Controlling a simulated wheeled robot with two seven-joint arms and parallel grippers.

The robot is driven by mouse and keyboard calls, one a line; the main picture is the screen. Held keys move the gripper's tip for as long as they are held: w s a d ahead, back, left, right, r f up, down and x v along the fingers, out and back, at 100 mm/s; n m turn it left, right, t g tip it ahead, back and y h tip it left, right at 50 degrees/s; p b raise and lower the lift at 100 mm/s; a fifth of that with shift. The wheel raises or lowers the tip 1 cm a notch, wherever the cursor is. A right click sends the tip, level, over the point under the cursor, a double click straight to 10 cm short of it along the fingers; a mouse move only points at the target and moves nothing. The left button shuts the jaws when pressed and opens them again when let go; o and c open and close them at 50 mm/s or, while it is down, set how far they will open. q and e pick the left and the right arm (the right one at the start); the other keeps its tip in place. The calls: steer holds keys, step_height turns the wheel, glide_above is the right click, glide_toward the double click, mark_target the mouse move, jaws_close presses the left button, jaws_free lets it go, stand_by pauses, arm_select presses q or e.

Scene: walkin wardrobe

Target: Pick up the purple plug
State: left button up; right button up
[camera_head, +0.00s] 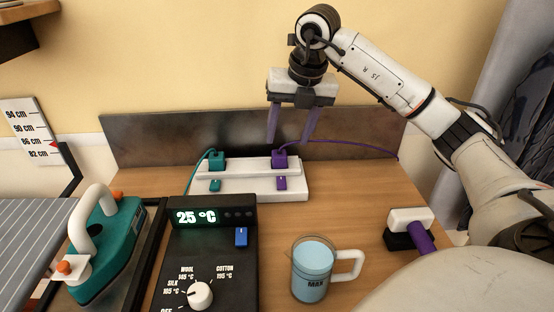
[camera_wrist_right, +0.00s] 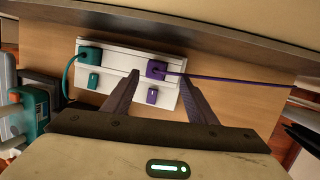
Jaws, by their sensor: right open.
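The purple plug (camera_head: 279,160) sits in the right socket of the white power strip (camera_head: 245,190), with its purple cord running off to the right. The plug also shows in the right wrist view (camera_wrist_right: 157,69). A purple switch (camera_head: 281,183) is in front of it on the strip. My right gripper (camera_head: 292,138) is open and points down above and around the plug's position. In the right wrist view its two fingers lie on either side of the plug, nearer the camera, with no contact visible. My left gripper is not in view.
A teal plug (camera_head: 217,160) sits in the left socket. The black control box (camera_head: 212,255) reading 25 °C, a teal iron (camera_head: 108,245) and a measuring cup (camera_head: 313,270) stand in front. A dark metal backboard (camera_head: 150,143) is behind the strip. Bare wood lies right of the strip.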

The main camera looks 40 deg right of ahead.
mark_target(280, 153)
steer(key=x, duration=0.5)
steer(key=shift+w+a+f, duration=0.2)
steer(key=shift+a+f, duration=0.05)
steer(key=shift+a, duration=0.15)
steer(key=c, duration=1.2)
